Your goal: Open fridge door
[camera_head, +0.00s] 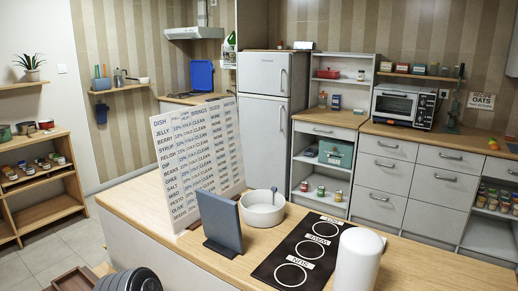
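The fridge (262,130) is a pale grey upright unit against the back wall, beyond the island counter. It has a smaller upper door (258,74) and a taller lower door (258,135), and both look shut. Each door has a vertical bar handle near its right edge: the upper handle (283,80) and the lower handle (281,121). The bottom of the lower door is hidden behind the counter and the things on it. Neither of my grippers shows in the head view.
The wooden island counter (180,238) stands between me and the fridge. It holds a tall lettered board (195,155), a dark upright panel (220,222), a white bowl (262,212) and a black mat with rings (285,250). Drawers (380,178) stand right of the fridge.

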